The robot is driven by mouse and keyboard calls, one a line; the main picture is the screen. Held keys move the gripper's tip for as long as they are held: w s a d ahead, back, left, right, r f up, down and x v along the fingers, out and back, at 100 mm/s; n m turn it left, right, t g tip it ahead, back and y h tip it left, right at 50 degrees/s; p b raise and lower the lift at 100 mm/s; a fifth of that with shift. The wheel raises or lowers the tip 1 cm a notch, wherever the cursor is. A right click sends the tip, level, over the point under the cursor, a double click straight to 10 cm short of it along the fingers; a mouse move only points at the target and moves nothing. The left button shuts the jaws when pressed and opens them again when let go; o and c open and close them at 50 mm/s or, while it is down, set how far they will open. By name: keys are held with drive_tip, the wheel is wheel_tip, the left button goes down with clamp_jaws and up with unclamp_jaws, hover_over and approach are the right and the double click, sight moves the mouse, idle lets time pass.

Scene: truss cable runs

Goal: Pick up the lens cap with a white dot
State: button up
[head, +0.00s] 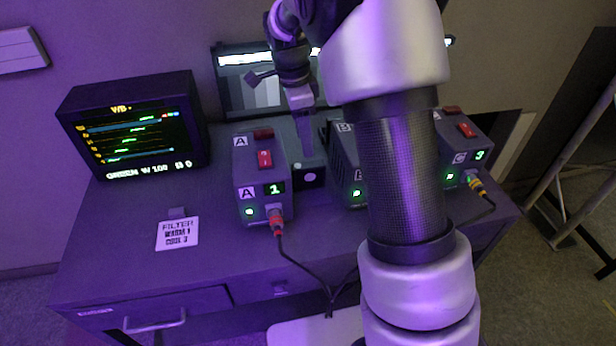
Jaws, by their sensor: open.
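A white dot (310,177) shows low between box A and box B, just below the end of my gripper. The dark piece it sits on blends into the dark surface, so I cannot make out the outline of a lens cap. A smaller pale spot shows just up and left of it. My gripper (307,155) points down into the gap between the boxes, right above and behind the dot. It is open, and I see nothing held in it. Whether a finger touches the cap cannot be told.
Box A (259,190) stands close left of my gripper, with a red-plugged cable in front. Box B (346,170) stands close right, partly behind my arm; box C (463,150) is farther right. A monitor (135,130) and a filter card (177,234) are left.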

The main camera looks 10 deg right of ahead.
sight(308, 165)
drive_tip(key=f, duration=0.3)
drive_tip(key=f+b, duration=0.1)
drive_tip(key=f, duration=0.2)
drive_tip(key=d+f, duration=0.1)
drive_tip(key=f, duration=0.3)
drive_tip(key=shift+d+f+b, duration=0.1)
drive_tip(key=shift+f+b, duration=0.15)
drive_tip(key=shift+b, duration=0.1)
drive_tip(key=shift+c, duration=0.4)
clamp_jaws()
